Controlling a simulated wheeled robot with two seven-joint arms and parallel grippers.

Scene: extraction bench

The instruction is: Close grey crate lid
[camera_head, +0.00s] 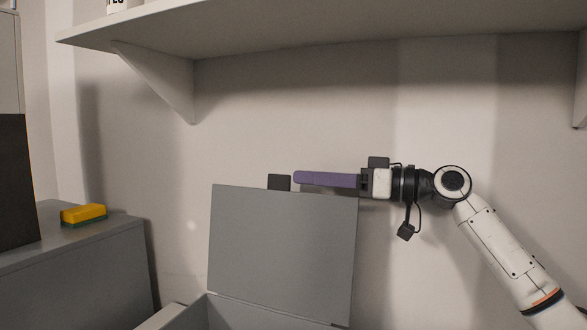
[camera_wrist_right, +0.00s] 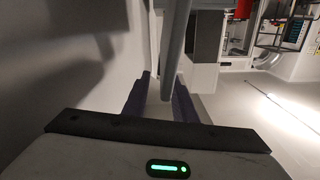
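The grey crate (camera_head: 232,310) is at the bottom of the head view, only its upper part in frame. Its grey lid (camera_head: 283,250) stands open, nearly upright. My right gripper (camera_head: 325,179) reaches in from the right, its purple fingers lying level along the lid's top edge. In the right wrist view its two fingers (camera_wrist_right: 160,98) are spread apart. A grey bar-like edge (camera_wrist_right: 175,55), seemingly the lid seen edge-on, runs down between them with gaps on both sides. Whether it touches a finger cannot be told. My left gripper is not in view.
A dark block (camera_head: 279,182) shows just above the lid's top edge. A grey cabinet (camera_head: 90,270) at left carries a yellow and green sponge (camera_head: 84,215). A wall shelf (camera_head: 330,25) spans overhead. The wall right of the lid is bare.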

